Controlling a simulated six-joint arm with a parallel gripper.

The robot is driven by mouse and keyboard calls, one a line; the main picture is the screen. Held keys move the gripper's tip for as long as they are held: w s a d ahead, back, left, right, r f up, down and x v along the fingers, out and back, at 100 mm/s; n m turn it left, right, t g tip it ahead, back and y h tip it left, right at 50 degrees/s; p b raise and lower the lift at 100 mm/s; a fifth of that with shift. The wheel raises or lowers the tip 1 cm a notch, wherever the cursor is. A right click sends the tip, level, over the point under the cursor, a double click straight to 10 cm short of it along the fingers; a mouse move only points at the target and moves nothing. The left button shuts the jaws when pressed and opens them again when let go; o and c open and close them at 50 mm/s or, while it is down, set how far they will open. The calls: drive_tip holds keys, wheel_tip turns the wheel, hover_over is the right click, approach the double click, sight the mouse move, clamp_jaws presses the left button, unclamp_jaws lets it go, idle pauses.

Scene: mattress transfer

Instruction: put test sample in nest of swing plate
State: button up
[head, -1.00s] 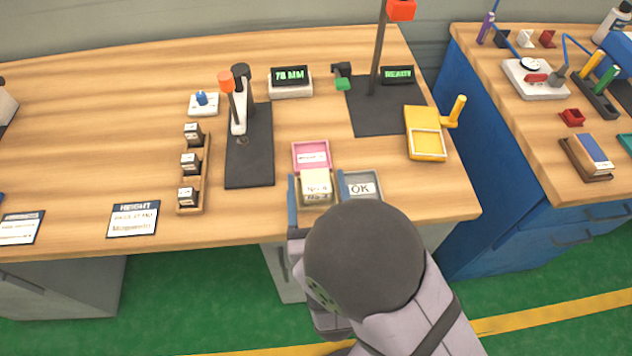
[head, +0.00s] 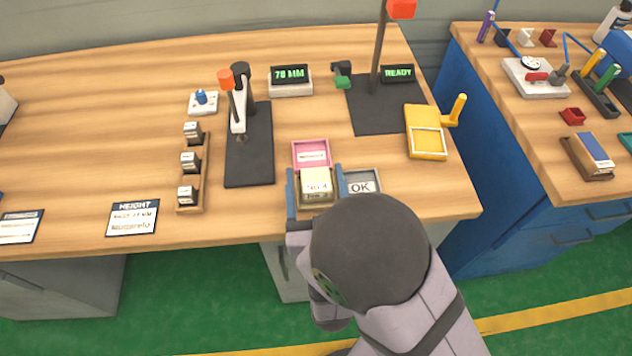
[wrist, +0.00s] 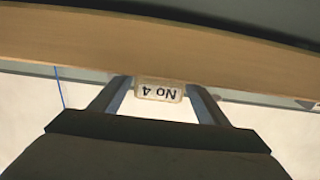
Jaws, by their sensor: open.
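The test sample (head: 316,185) is a cream block labelled "No 4", at the front edge of the table in the head view. It also shows in the wrist view (wrist: 159,91), with its label upside down. My gripper (head: 315,178) is open, with one blue finger on each side of the block. In the wrist view my gripper (wrist: 159,97) has a small gap visible beside the block. The swing plate (head: 426,118) is yellow with an upright handle and a pale-rimmed square nest (head: 428,143), which looks empty. It lies to the right of my gripper. My arm hides the table's front edge.
A pink tray (head: 311,146) lies just behind the block, and a grey "OK" tray (head: 362,175) just right of it. A black stand with a tall post (head: 378,60) is left of the swing plate. A toggle clamp fixture (head: 249,150) and a sample rack (head: 205,190) stand left.

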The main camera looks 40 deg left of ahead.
sight(315, 168)
drive_tip(key=shift+p+x, duration=0.5)
drive_tip(key=shift+x, duration=1.75)
drive_tip(key=shift+d, duration=0.1)
drive_tip(key=shift+c, duration=0.4)
drive_tip(key=c, duration=1.1)
drive_tip(key=shift+c, duration=0.2)
drive_tip(key=shift+r, duration=0.2)
wheel_tip(315, 168, up, 10)
drive_tip(key=shift+f+p, duration=0.15)
drive_tip(key=shift+p, duration=0.2)
drive_tip(key=shift+w, duration=0.1)
